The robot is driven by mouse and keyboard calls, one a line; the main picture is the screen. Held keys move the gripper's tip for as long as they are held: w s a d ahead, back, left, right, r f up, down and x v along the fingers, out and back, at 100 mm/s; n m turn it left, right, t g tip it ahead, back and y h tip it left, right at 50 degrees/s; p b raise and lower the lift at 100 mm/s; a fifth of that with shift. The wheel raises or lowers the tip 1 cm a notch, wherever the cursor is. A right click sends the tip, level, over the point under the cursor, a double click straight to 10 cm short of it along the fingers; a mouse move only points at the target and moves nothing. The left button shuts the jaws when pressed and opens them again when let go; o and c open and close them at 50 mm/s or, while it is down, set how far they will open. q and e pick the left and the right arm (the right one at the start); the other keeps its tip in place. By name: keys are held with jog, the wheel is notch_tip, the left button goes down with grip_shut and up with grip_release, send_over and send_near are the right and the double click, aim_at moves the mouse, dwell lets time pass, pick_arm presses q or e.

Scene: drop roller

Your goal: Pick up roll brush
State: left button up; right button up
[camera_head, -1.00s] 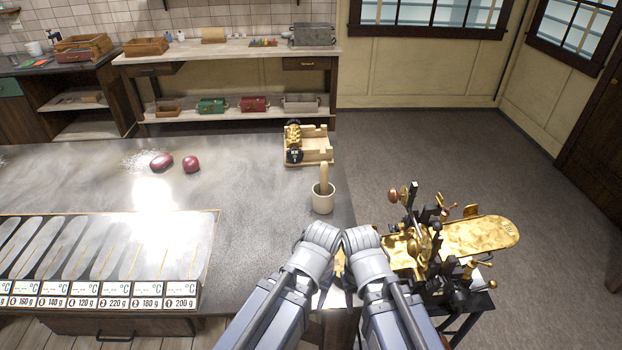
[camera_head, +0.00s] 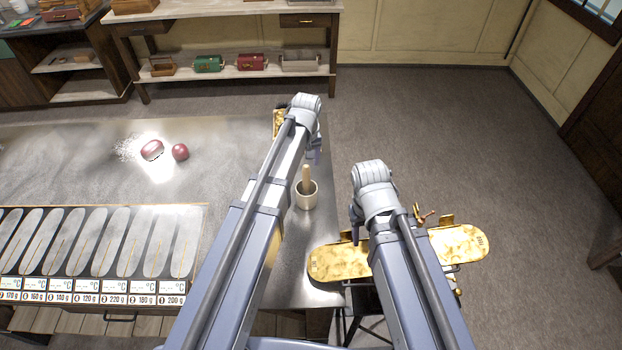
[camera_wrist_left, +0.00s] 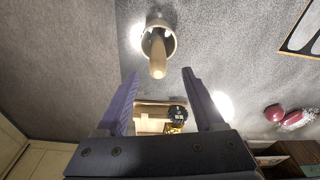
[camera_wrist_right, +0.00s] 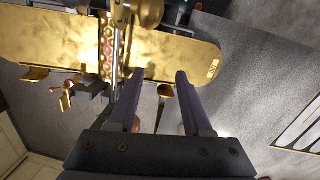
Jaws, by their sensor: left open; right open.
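A wooden handle (camera_head: 306,178), likely the roll brush, stands upright in a pale cup (camera_head: 306,197) near the table's right end. Its lower end is hidden in the cup. My left gripper (camera_head: 316,157) is open and empty just beyond the cup in the head view. In the left wrist view, the handle (camera_wrist_left: 158,62) appears between the open fingertips (camera_wrist_left: 160,75), with the cup (camera_wrist_left: 168,40) behind. I see no contact. My right gripper (camera_head: 355,225) is open and empty over the gold machine (camera_head: 338,262), also filling the right wrist view (camera_wrist_right: 185,52).
A wooden rack (camera_wrist_left: 147,110) with a gold roller (camera_wrist_left: 173,127) stands close by, mostly hidden behind my left arm in the head view. Two dark red lumps (camera_head: 152,150) lie on the table's left half. A tray of oval moulds (camera_head: 95,245) lies at the front left.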

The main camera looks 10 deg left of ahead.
aim_at(306, 176)
pick_arm(q)
jog(key=shift+f+b, duration=0.5)
jog(key=f+b, duration=0.7)
jog(key=shift+w, duration=0.3)
pick_arm(e)
notch_tip(306, 176, down, 8)
pick_arm(q)
jog(key=shift+c, duration=0.3)
pick_arm(e)
jog(key=shift+r, duration=0.1)
pick_arm(q)
grip_shut()
